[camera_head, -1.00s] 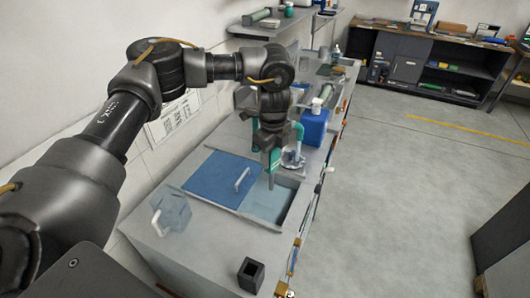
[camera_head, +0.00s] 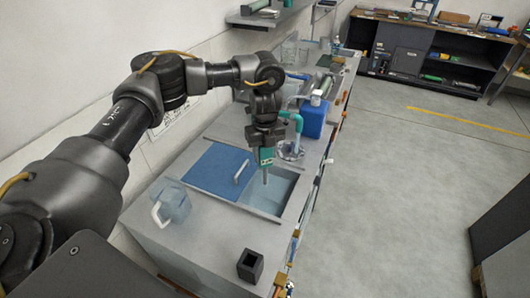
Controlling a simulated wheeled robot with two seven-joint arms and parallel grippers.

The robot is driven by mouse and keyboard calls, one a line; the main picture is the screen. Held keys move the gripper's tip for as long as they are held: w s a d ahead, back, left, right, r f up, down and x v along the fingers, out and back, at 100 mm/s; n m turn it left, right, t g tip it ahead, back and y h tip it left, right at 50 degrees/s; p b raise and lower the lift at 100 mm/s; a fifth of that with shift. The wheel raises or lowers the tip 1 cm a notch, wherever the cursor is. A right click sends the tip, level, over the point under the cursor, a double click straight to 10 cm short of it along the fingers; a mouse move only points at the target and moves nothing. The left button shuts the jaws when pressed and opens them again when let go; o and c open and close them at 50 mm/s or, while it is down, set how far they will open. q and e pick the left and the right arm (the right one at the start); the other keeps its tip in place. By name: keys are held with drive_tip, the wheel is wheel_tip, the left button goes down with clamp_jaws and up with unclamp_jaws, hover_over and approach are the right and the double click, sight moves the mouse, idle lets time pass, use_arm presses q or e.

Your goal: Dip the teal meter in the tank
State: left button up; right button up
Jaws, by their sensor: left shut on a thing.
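The teal meter (camera_head: 266,155) is in my left gripper (camera_head: 265,144), which is shut on its upper part. The meter hangs upright with its thin grey probe pointing down. The tank (camera_head: 286,207) is set in the counter, and its right part is open with pale blue liquid showing. A blue lid (camera_head: 213,170) with a white handle covers its left part. The probe is over the open part, near the lid's right edge. I cannot tell whether its tip touches the liquid. My right gripper is not in view.
A clear jug (camera_head: 171,203) with a white handle stands left of the tank. A black square holder (camera_head: 250,265) stands at the counter's near end. Behind the gripper are a teal curved pipe (camera_head: 296,119) and a blue jerrycan (camera_head: 314,119).

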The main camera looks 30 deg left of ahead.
sight(265, 177)
use_arm(q)
wheel_tip(265, 177, down, 4)
drive_tip(key=b, duration=0.3)
drive_tip(key=shift+f+b, duration=2.35)
drive_tip(key=shift+f, duration=1.7)
wheel_tip(265, 177, up, 13)
drive_tip(key=p, duration=1.2)
drive_tip(key=shift+f, duration=0.2)
drive_tip(key=shift+d, duration=0.1)
